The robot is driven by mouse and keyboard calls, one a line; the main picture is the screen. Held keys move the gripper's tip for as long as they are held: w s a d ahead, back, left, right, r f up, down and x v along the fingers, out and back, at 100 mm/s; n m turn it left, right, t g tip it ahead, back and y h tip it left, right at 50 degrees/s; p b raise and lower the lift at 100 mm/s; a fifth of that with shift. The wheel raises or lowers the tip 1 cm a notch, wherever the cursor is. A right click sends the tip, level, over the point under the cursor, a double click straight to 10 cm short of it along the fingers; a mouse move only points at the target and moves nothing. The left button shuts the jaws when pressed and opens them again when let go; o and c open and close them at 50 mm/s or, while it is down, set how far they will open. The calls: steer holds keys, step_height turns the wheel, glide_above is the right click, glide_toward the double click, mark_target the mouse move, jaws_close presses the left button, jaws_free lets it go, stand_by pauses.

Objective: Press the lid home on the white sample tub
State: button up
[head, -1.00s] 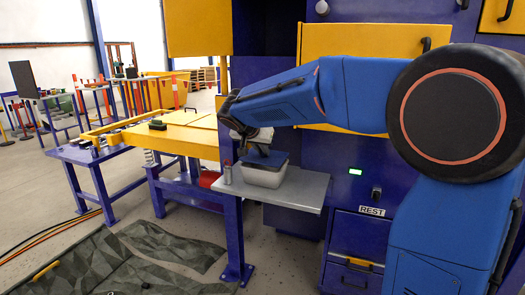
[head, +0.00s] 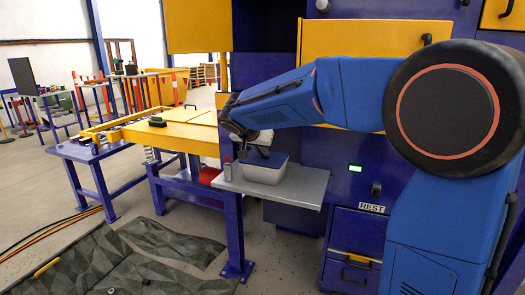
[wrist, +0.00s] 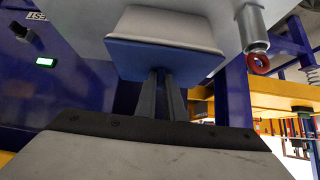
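The white sample tub (head: 263,174) stands on a grey shelf (head: 302,187), with the blue lid (head: 277,160) over its top. In the wrist view, the tub (wrist: 165,24) shows beyond the blue lid (wrist: 192,62). My gripper (head: 258,151) is above the lid, pointing down. In the wrist view my gripper's two fingers (wrist: 160,72) are close together with their tips at the lid's top face, near its middle. They look shut with nothing between them. Whether the lid's edges are fully seated all round cannot be told.
A small metal cylinder (head: 228,172) stands on the shelf left of the tub; its red-ringed end (wrist: 258,63) shows in the wrist view. A yellow-topped table (head: 175,135) is to the left. A blue cabinet with a green light (head: 355,170) is to the right.

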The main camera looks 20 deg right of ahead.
steer(key=o, duration=0.5)
steer(key=v, duration=1.7)
steer(key=shift+s+a+r, duration=0.1)
steer(key=shift+s+a, duration=0.05)
steer(key=shift+s, duration=0.05)
steer(key=s+d+f+n+g+y, duration=0.15)
steer(key=s+d+f, duration=0.25)
steer(key=s+d, duration=0.4)
steer(key=s+d+f+n+y, duration=0.1)
steer(key=s+d+f+n, duration=0.1)
steer(key=s+f, duration=0.4)
steer(key=s+d+f+n+y, duration=0.1)
steer(key=s+d+f, duration=0.1)
steer(key=s+f, duration=0.5)
steer(key=s+d+f+n+g+y, duration=0.1)
steer(key=s+f, duration=0.5)
steer(key=s, duration=0.6)
steer(key=shift+s+d+f+n+y, duration=0.2)
steer(key=shift+d+f+n+y, duration=0.15)
steer(key=shift+d+n, duration=0.4)
